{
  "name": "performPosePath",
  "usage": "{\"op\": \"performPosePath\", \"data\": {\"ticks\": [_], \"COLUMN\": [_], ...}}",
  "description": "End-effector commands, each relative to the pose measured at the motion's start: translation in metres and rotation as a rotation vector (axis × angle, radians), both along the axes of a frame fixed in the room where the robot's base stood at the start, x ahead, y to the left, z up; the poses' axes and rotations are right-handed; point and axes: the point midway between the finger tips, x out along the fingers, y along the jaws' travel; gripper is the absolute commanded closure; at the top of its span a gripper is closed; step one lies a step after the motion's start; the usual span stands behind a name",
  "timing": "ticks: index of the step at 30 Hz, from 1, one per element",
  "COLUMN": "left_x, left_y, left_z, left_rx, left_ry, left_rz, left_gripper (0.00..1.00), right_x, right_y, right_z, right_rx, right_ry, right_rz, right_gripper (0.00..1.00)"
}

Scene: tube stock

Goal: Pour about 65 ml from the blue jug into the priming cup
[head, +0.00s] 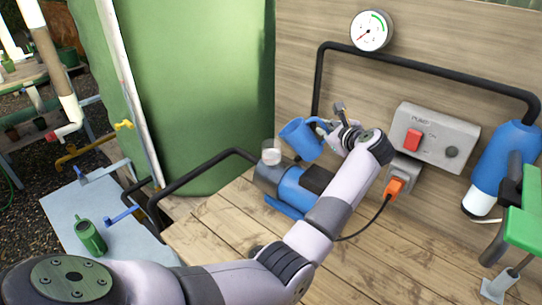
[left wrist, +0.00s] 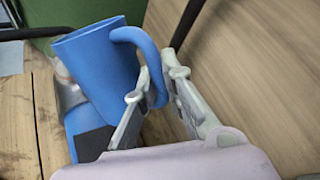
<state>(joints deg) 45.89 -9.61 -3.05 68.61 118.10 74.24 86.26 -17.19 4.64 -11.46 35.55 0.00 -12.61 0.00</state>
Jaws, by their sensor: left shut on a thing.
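The blue jug (head: 299,139) is in the air, tilted left with its mouth side toward the priming cup. My left gripper (head: 336,128) is shut on the jug's handle. In the left wrist view the jug (left wrist: 98,57) hangs left of the fingers (left wrist: 158,95), its handle loop between them. The clear priming cup (head: 271,151) stands upright on the blue and grey pump (head: 291,186), just left of the jug and apart from it. Its lower part looks pale; I cannot read a level. No falling stream shows. The jug's contents are hidden. My right gripper is out of view.
A wooden bench (head: 215,230) carries the pump. Black pipes run left of it and up the wooden wall. A grey switch box (head: 432,137) and orange plug (head: 395,187) are to the right.

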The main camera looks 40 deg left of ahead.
Motion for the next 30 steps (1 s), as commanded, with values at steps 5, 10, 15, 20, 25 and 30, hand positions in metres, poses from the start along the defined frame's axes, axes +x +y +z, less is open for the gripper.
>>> {"op": "performPosePath", "data": {"ticks": [5, 10, 15, 20, 25, 30], "left_x": [0.006, 0.008, 0.012, 0.015, 0.017, 0.017], "left_y": [-0.011, -0.015, -0.024, -0.030, -0.033, -0.033], "left_z": [-0.003, -0.008, -0.017, -0.021, -0.020, -0.018], "left_rx": [0.104, 0.130, 0.206, 0.270, 0.303, 0.305], "left_ry": [0.041, 0.054, 0.090, 0.118, 0.134, 0.135], "left_rz": [0.000, -0.001, 0.000, 0.000, 0.000, 0.000], "left_gripper": [1.00, 1.00, 1.00, 1.00, 1.00, 1.00], "right_x": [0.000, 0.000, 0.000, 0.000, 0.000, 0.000], "right_y": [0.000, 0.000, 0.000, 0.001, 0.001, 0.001], "right_z": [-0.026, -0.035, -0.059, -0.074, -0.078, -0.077], "right_rx": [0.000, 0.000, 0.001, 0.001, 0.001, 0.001], "right_ry": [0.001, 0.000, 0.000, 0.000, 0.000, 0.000], "right_rz": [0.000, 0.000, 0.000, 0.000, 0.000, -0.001], "right_gripper": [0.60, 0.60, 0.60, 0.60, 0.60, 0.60]}}
